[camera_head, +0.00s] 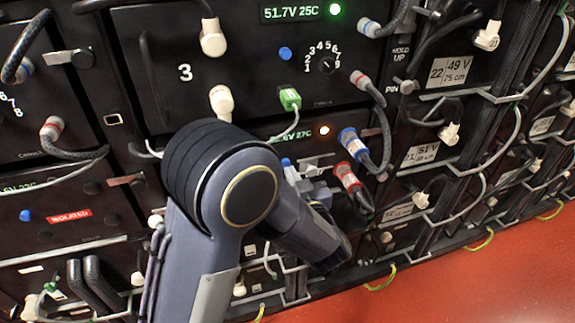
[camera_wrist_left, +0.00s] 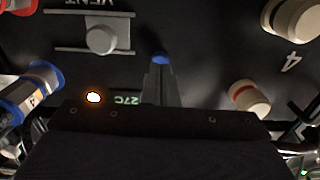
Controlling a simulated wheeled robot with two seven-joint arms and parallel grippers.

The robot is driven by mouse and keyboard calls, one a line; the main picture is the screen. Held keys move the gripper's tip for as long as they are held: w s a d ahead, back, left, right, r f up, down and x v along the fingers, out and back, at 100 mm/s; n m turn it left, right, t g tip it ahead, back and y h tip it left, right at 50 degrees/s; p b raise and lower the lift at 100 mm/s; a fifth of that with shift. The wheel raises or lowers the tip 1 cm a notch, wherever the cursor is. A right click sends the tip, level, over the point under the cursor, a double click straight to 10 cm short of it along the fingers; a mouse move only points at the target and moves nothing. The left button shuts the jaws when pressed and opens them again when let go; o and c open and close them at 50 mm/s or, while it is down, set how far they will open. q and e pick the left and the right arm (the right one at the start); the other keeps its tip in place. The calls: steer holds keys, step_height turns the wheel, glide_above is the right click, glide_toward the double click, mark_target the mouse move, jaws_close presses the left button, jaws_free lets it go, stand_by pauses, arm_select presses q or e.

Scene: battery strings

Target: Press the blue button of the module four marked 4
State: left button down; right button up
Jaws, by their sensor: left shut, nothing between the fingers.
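Module four, with its number 4 (camera_wrist_left: 291,64) upside down in the left wrist view, is a black panel. Its blue button (camera_wrist_left: 160,58) shows just past the fingertips of my left gripper (camera_wrist_left: 160,72). The fingers are shut with nothing between them and point at the button, partly covering it. I cannot tell whether they touch it. In the head view the blue button (camera_head: 286,162) peeks out beside my left gripper (camera_head: 291,171), while my arm hides most of this module. Its lit display (camera_head: 297,135) ends in 27C. My right gripper is not in view.
Module three (camera_head: 185,72) is directly above, with its own blue button (camera_head: 285,53) and a dial. A blue connector (camera_head: 349,139) and a red connector (camera_head: 347,178) with thick cables stick out right of my gripper. Red floor (camera_head: 480,285) lies clear at lower right.

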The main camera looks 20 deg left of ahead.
arm_select(q)
steer(key=shift+x, duration=1.05)
steer(key=v, duration=0.8)
stand_by(0.5)
stand_by(0.3)
